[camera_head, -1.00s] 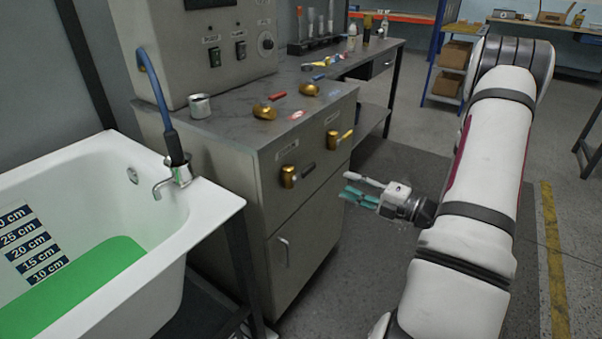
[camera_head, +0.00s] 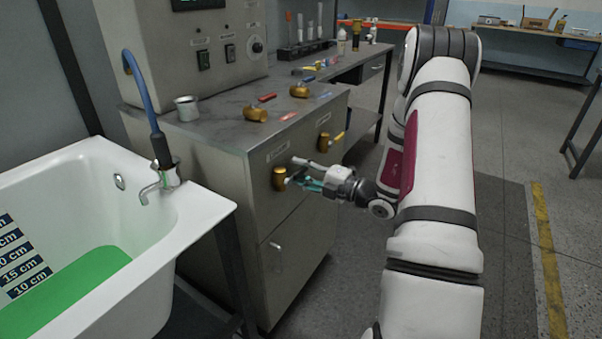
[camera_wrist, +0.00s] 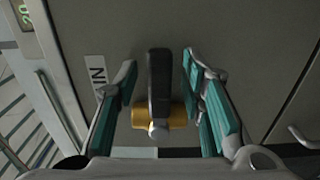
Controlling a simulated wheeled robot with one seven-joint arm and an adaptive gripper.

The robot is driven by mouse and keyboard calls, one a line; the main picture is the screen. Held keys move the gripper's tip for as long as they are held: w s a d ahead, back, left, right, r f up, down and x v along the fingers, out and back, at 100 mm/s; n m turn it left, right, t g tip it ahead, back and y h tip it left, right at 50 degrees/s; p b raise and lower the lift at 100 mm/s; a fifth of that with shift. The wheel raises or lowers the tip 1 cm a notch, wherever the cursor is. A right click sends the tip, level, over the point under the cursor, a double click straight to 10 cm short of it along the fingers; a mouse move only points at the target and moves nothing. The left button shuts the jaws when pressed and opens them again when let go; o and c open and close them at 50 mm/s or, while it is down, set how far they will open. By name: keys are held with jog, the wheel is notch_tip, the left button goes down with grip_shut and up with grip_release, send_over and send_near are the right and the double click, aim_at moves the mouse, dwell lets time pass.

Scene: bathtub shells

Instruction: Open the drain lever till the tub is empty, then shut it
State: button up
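The drain valve has a brass body (camera_head: 280,179) on the cabinet front, at the left of two such valves. In the wrist view its dark lever (camera_wrist: 159,85) stands between my fingers, with the brass body (camera_wrist: 178,115) behind it. A partly visible label beside it shows letters like "IN". My gripper (camera_head: 304,173) is at this valve; in the wrist view its teal-padded fingers (camera_wrist: 160,68) are open on either side of the lever, with gaps showing. The white tub (camera_head: 205,205) at the left holds green liquid (camera_head: 75,290) beside a centimetre scale (camera_head: 25,265).
The second valve (camera_head: 324,142), with a yellow lever, is to the right on the cabinet (camera_head: 300,265). More brass valves (camera_head: 255,114) and a metal cup (camera_head: 187,108) are on the cabinet top. A faucet (camera_head: 160,180) with a blue hose is at the tub's edge. Floor right of the cabinet is clear.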

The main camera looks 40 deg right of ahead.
grip_shut()
